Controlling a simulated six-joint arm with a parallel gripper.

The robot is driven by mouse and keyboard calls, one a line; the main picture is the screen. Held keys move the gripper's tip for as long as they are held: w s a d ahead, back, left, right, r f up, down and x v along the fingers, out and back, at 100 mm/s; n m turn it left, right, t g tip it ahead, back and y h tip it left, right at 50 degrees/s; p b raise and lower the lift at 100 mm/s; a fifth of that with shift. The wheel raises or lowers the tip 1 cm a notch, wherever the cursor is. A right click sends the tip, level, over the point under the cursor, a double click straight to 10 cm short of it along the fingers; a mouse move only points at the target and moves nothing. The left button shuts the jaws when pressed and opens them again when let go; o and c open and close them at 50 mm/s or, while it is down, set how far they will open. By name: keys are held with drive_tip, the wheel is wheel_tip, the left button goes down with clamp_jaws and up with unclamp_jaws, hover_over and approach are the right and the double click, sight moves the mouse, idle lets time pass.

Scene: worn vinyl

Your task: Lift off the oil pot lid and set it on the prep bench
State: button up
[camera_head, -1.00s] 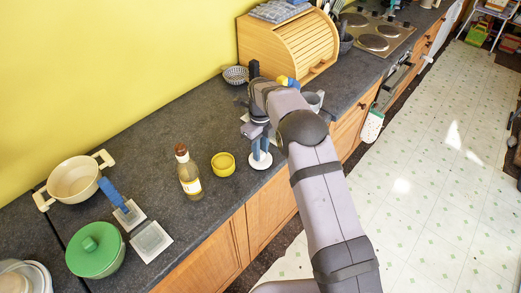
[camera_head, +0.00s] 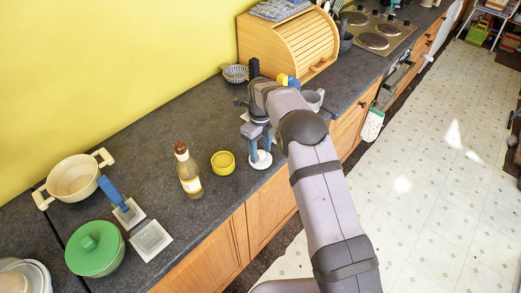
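A green lid (camera_head: 90,240) with a round green knob sits on a pot (camera_head: 108,270) at the lower left of the counter. It is the only lidded pot I can make out. My gripper (camera_head: 259,156) points down over the counter near its front edge, well to the right of that pot. Its two blue-grey fingers appear apart. A small white disc (camera_head: 262,164) lies just below and beside the fingertips; contact cannot be told. The dark grey counter (camera_head: 150,150) carries these things. My arm hides part of the counter to the right.
A cream two-handled pot (camera_head: 73,180), a blue-handled tool (camera_head: 112,192), a white square plate (camera_head: 150,240), a bottle (camera_head: 189,175) and a yellow bowl (camera_head: 223,163) stand left of my gripper. A wooden bread box (camera_head: 290,50) and patterned bowl (camera_head: 236,73) are behind.

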drive_tip(key=shift+r, duration=0.2)
idle(0.6)
drive_tip(key=shift+r+p, duration=2.7)
drive_tip(key=shift+r, duration=1.1)
drive_tip(key=shift+r, duration=0.1)
wheel_tip(320, 180, up, 7)
drive_tip(key=b, duration=0.3)
